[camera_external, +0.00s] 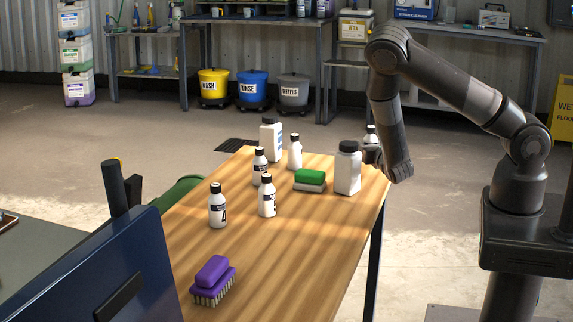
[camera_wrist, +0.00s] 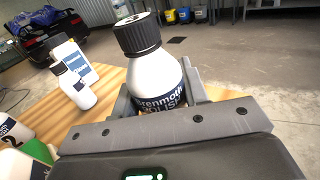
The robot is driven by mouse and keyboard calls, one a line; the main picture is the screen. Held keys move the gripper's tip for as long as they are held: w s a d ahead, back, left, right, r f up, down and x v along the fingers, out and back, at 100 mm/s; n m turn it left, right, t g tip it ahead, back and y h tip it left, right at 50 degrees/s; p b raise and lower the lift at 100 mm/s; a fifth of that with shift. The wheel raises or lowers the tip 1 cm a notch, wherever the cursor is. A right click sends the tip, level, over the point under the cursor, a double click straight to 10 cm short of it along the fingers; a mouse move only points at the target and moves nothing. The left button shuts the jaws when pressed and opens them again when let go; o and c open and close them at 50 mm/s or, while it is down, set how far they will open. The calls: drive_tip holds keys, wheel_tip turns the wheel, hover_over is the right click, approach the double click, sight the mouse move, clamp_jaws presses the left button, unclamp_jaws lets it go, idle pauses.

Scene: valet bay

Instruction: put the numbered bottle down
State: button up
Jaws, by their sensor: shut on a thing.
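My gripper (camera_wrist: 158,100) is shut on a white bottle (camera_wrist: 158,78) with a ribbed black cap and a dark label reading "POLISH". The jaws hold it around its lower body, and its base is hidden. A pale mark on the cap is too small to read. Other small black-capped bottles stand on the table, including one marked 2 (camera_wrist: 12,133) in the wrist view.
A green and white sponge block (camera_external: 310,180) lies left of the larger bottle. Small bottles (camera_external: 217,205) (camera_external: 267,195) and a tall white bottle (camera_external: 271,140) stand farther left. A purple brush (camera_external: 213,280) lies near the front. Bare wood lies along the table's right side.

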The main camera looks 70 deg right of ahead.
drive_tip(key=shift+f, duration=2.2)
drive_tip(key=o, duration=1.1)
drive_tip(key=shift+f, duration=0.1)
drive_tip(key=shift+c, duration=0.2)
